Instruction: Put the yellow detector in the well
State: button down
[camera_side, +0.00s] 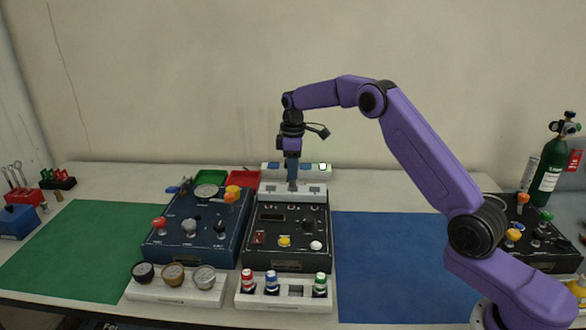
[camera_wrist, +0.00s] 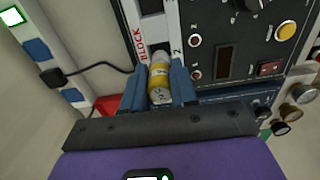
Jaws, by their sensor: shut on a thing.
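The yellow detector (camera_wrist: 160,82), a small cylinder with a pale end, is between the blue fingers of my gripper (camera_wrist: 159,74) in the wrist view. My gripper is shut on it. In the side view my gripper (camera_side: 292,182) points straight down over the white block (camera_side: 272,189) behind the black panel. The fingers hide the detector there. The white block (camera_wrist: 170,25) has "BLOCK" and "2" printed on it in the wrist view. The detector's far end is at the block, but I cannot tell whether it is inside a well or above it.
The black panel (camera_side: 262,241) with knobs stands in front of the block, a blue panel (camera_side: 180,238) to its left. A white strip (camera_side: 312,167) with coloured squares, a red tray (camera_side: 244,178) and a green tray (camera_side: 210,177) lie behind. The blue mat (camera_side: 400,265) is clear.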

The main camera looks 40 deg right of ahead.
jog(key=shift+f, duration=1.75)
jog(key=c, duration=0.8)
grip_release()
notch_tip(320, 180, up, 17)
jog(key=shift+r, duration=0.2)
